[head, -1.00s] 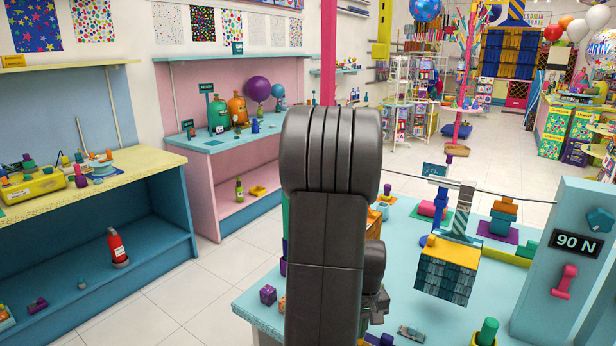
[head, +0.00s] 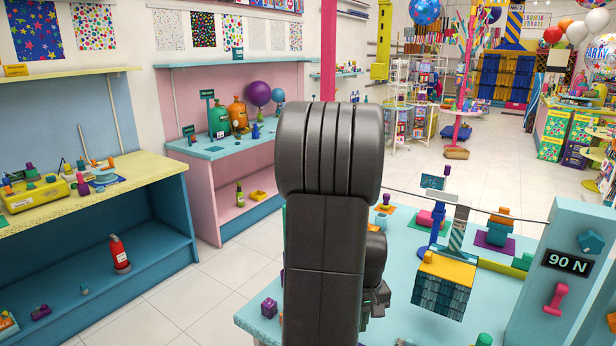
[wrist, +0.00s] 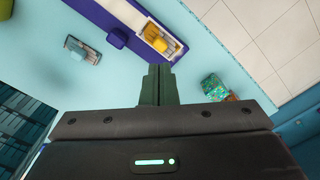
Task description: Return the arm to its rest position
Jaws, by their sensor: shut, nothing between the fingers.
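My arm (head: 328,220) rises in the middle of the head view, over the near left part of a light blue table (head: 408,240). In the head view the arm hides the gripper's fingertips. In the wrist view my gripper (wrist: 160,75) is shut, with its two dark green fingers together and nothing between them. Below the fingers lies the light blue table top, with a purple strip (wrist: 110,15) that bears a yellow piece (wrist: 158,42). The fingers look apart from these things.
A hanging block (head: 443,285) with a yellow top and a panel reading 90 N (head: 568,262) stand right of my arm. Shelves (head: 90,205) line the left wall. White floor between is clear.

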